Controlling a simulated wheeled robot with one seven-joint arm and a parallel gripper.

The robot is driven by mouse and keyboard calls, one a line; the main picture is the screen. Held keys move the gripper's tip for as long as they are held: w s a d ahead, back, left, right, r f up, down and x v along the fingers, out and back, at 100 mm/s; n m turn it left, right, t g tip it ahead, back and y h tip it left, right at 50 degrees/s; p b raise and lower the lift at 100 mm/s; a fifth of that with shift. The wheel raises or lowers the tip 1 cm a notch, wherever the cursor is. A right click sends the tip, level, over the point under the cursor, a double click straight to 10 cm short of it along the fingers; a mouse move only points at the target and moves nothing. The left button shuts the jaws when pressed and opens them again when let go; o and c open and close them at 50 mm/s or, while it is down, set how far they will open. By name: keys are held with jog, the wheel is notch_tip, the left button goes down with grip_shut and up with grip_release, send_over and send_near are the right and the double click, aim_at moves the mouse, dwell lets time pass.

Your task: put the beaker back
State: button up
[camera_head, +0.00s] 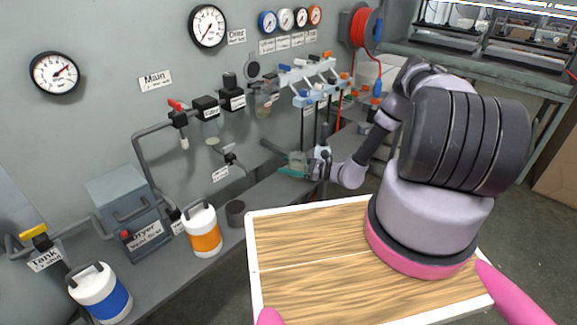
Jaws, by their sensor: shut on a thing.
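My gripper (304,168) is at the middle of the view, above the grey bench near the wall. It is shut on a small, pale greenish see-through thing (296,158), which looks like the beaker. The gripper and arm partly cover it, and it is too small to tell its tilt or contents. My arm reaches to it from the right.
A dark cup (235,213), an orange-banded canister (203,232) and a blue-banded canister (101,293) stand on the bench (178,273). A grey dryer box (130,210) is behind them. Pipes and valves line the wall, with a blue-white rack (318,92) right of centre.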

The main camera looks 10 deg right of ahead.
jog(key=shift+f, duration=0.15)
jog(key=o, duration=1.3)
jog(key=shift+o, duration=0.2)
